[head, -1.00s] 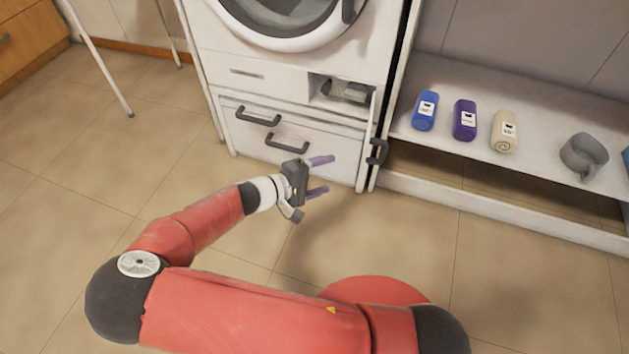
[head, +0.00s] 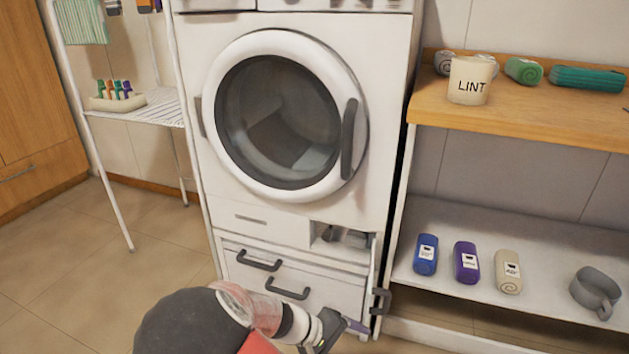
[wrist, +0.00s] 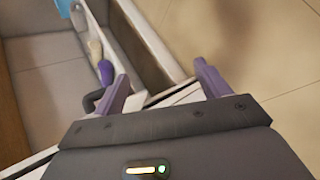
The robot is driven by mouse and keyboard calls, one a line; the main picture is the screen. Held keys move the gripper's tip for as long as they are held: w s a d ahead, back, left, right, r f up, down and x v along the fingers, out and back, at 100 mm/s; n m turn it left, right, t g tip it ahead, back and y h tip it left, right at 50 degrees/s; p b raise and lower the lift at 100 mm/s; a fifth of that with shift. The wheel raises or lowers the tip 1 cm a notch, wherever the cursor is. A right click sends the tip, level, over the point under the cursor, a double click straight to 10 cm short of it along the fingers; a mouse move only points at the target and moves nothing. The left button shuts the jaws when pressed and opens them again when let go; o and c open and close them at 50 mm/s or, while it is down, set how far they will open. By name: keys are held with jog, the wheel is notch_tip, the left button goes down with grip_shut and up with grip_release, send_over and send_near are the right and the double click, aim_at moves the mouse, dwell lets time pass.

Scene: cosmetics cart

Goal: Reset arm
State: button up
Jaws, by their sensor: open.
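My gripper (head: 345,335) is low in the head view, in front of the washer's lower drawers, and is partly cut off by the bottom edge. In the wrist view my gripper (wrist: 163,88) shows two purple fingers spread apart with nothing between them. Beyond the fingers are the edge of the white cabinet and the tiled floor. My gripper holds nothing.
A white washer (head: 225,170) with a round door stands ahead. A LINT bin (head: 470,80) stands on the wooden shelf. A white rack (head: 150,110) is at left.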

jog(key=s+d+r+m+t+y, duration=0.1)
jog(key=s+d+r+y, duration=0.1)
jog(key=s+r, duration=0.3)
jog(key=s+d+r+m+t+y, duration=0.1)
jog(key=s+d+r+m+y, duration=0.1)
jog(key=r, duration=0.9)
jog(key=s+d+r+m+t+y, duration=0.2)
jog(key=s+d+r+y, duration=0.2)
jog(key=s+r, duration=0.4)
jog(key=shift+r+y, duration=0.4)
jog(key=shift+y, duration=0.5)
